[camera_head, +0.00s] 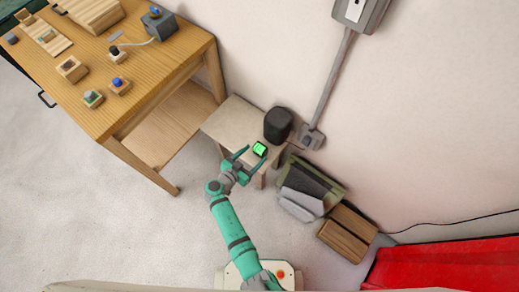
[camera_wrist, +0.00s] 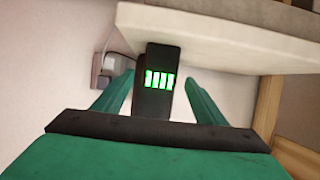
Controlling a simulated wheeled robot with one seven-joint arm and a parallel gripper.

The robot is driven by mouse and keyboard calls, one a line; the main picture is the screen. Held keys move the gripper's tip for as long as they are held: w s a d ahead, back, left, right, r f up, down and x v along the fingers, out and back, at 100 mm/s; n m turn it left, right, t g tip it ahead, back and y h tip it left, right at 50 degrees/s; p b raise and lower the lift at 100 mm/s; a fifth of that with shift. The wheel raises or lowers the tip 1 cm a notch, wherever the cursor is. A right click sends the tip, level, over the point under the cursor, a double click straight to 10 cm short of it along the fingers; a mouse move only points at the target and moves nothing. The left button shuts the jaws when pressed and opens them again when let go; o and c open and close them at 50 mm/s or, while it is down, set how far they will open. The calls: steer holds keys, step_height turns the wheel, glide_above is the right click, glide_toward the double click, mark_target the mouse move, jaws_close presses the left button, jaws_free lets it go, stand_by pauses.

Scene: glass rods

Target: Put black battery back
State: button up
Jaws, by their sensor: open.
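The black battery (camera_head: 260,149) is a small dark block with a lit green display, at the front edge of the small pale table (camera_head: 228,118). In the wrist view the battery (camera_wrist: 158,105) sits between my two fingers, its green bars facing the camera, overlapping the table's edge (camera_wrist: 215,48). My gripper (camera_head: 243,165) is open, its fingers reaching toward the battery from the lower left. In the wrist view the fingers of my gripper (camera_wrist: 158,92) are apart, with a gap visible on each side of the battery. I cannot tell exactly how the battery rests on the table.
A dark cylinder (camera_head: 278,124) stands on the small table behind the battery. A wall conduit ends in a grey box (camera_head: 311,137) nearby. Grey and wooden boxes (camera_head: 346,232) lie at right. A wooden workbench (camera_head: 140,60) with small parts is upper left. The floor at left is clear.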

steer(key=shift+v, duration=1)
steer(key=shift+s, duration=0.2)
steer(key=s+d+n+y, duration=0.3)
steer(key=s+y, duration=0.1)
steer(key=s, duration=0.6)
steer(key=s+d+n+y, duration=0.2)
steer(key=s+n+y, duration=0.1)
steer(key=s, duration=0.7)
steer(key=s+r+t, duration=0.2)
steer(key=s+r, duration=0.3)
steer(key=r, duration=0.9)
steer(key=s+r+n+t, duration=0.1)
steer(key=s+r, duration=0.4)
steer(key=r, duration=1)
steer(key=shift+s+t+y, duration=0.3)
steer(key=shift+t+y, duration=0.1)
steer(key=shift+t, duration=0.4)
